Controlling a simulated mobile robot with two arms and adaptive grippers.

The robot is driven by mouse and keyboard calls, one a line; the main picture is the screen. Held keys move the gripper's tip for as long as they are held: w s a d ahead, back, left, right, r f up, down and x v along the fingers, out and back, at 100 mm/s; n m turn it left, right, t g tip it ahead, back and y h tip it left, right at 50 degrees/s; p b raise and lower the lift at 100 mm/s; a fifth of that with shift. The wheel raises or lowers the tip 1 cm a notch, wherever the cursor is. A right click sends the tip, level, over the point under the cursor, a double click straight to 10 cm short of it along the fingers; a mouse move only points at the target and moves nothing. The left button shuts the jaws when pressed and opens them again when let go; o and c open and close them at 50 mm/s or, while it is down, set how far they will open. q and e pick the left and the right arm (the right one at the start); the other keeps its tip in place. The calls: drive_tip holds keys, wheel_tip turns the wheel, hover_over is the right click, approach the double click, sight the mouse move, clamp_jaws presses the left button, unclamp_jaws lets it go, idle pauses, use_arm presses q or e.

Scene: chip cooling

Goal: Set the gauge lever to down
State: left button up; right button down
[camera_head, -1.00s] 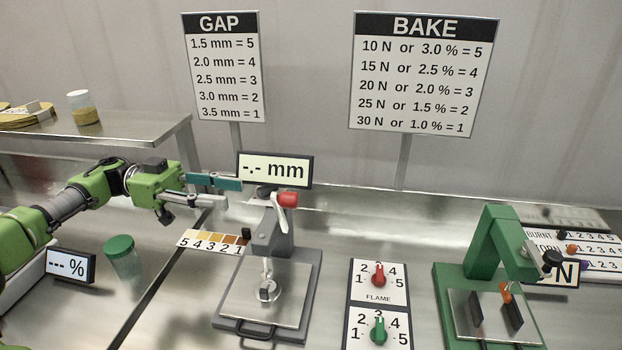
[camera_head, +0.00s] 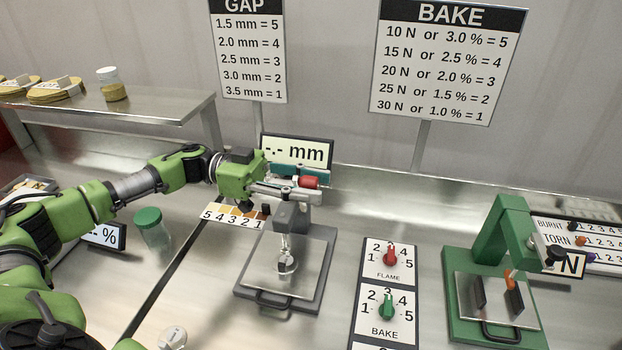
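The gauge (camera_head: 284,222) is a grey stand with a flat plate, standing right of centre-left in the head view. Its display (camera_head: 296,152) reads "-.- mm". The gauge lever's red knob (camera_head: 309,182) is near the top of the stand; most of the lever arm is hidden behind my gripper. My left gripper (camera_head: 310,183) reaches in from the left at knob height. Its fingers are apart, one with a teal pad behind the knob and one in front. The knob appears between them; contact cannot be told. My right gripper is not in view.
A colour strip (camera_head: 234,215) and a green-lidded jar (camera_head: 151,230) lie left of the gauge. Red and green dials (camera_head: 389,256) are to its right. A green press (camera_head: 490,250) stands farther right. A shelf (camera_head: 170,106) holds a jar and discs at the back left.

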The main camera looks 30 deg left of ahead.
use_arm(q)
drive_tip(key=shift+d, duration=0.1)
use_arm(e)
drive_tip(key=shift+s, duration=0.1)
use_arm(q)
clamp_jaws()
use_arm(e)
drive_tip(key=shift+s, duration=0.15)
